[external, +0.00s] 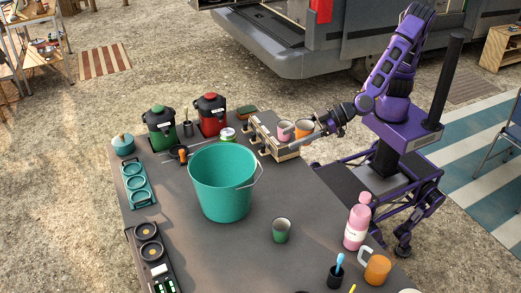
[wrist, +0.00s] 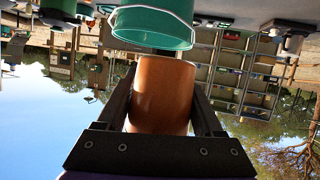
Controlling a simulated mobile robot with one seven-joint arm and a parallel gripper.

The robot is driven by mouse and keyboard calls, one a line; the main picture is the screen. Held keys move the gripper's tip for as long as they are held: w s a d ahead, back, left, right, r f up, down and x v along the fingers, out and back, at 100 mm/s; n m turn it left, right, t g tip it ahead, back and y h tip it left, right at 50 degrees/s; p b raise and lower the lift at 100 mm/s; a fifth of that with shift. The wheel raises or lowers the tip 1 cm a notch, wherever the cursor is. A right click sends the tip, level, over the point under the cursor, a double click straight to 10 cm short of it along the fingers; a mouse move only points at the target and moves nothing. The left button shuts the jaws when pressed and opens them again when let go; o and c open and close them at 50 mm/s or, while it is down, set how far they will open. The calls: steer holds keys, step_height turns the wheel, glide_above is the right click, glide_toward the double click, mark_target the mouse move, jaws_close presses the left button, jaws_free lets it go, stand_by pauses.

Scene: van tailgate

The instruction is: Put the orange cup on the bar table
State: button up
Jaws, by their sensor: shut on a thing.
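The orange cup (external: 304,127) shows at the back right of the dark table (external: 255,215), beside a pink cup (external: 284,130). My gripper (external: 313,130) reaches in from the right and is shut on the orange cup. In the wrist view my gripper (wrist: 164,98) has one finger on each side of the orange cup (wrist: 163,85), whose lower part is hidden by the gripper body. The cup is at a pale box-like stand (external: 284,153) at the table's edge. I cannot tell whether it touches the stand or hangs just above it.
A teal bucket (external: 222,185) stands mid-table; it also shows in the wrist view (wrist: 152,25). Green (external: 159,128) and red (external: 211,115) dispensers stand behind. A green cup (external: 281,230), pink bottle (external: 357,226) and orange mug (external: 377,268) stand nearer. Some tabletop around the green cup is clear.

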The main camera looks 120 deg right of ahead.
glide_above(303, 205)
steer(key=f, duration=0.2)
step_height(303, 205, down, 22)
steer(key=shift+r+b, duration=0.1)
steer(key=shift+b, duration=0.8)
steer(key=shift+w, duration=0.1)
steer(key=shift+f, duration=0.25)
steer(key=o, duration=1.4)
steer(key=shift+r, duration=0.1)
